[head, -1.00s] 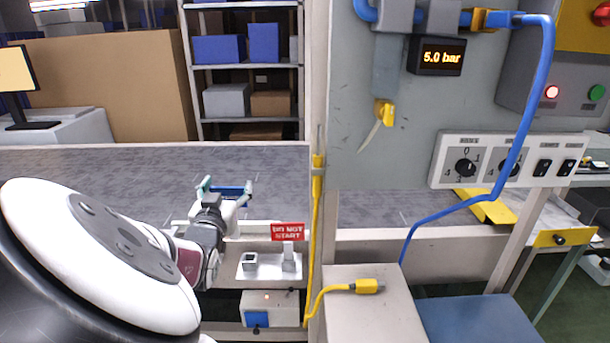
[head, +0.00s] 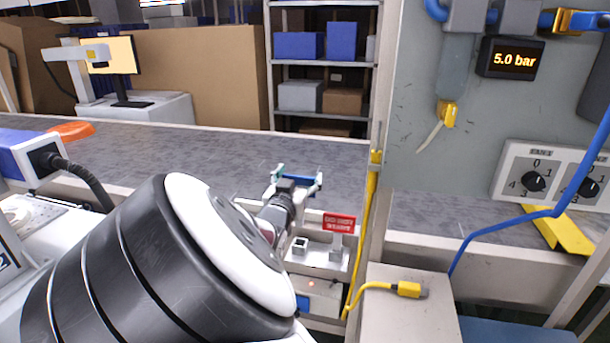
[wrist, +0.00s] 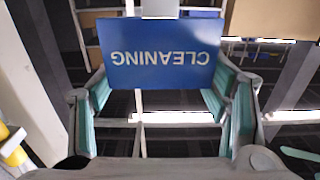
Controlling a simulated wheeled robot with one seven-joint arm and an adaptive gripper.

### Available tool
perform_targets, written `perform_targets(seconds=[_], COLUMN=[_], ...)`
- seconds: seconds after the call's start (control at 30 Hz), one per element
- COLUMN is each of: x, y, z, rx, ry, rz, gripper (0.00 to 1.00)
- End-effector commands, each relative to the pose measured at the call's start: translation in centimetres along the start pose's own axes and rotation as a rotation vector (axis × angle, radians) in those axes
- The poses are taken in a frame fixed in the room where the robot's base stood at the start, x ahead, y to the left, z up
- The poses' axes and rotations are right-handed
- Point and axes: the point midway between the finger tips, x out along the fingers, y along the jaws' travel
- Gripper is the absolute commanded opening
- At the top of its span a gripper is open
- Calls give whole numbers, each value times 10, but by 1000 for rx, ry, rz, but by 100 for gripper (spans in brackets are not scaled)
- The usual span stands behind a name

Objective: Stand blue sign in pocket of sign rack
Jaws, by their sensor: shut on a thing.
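The blue sign (wrist: 162,42) reads CLEANING, upside down in the wrist view. My gripper (wrist: 160,88) is shut on it, with green-padded fingers at its left and right sides. In the head view my gripper (head: 297,182) is beyond and above the sign rack, and only a thin strip of the blue sign (head: 300,179) shows. The sign rack (head: 322,256) is a light grey block. A red DO NOT START sign (head: 339,223) stands in its right part. The square pocket (head: 300,244) at the left looks empty. The sign is apart from the rack.
A yellow cable and post (head: 365,215) rise just right of the rack. A grey box with a yellow plug (head: 408,289) stands to the right. The conveyor belt (head: 200,160) behind is clear nearby. A control panel (head: 540,175) is at right.

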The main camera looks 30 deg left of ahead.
Motion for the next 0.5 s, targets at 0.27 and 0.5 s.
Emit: perform_targets(seconds=[0.27,0.5], x=[1,1], y=[1,1], z=[26,45], rx=[-2,0], ry=[0,0], rz=[1,1], gripper=[24,24])
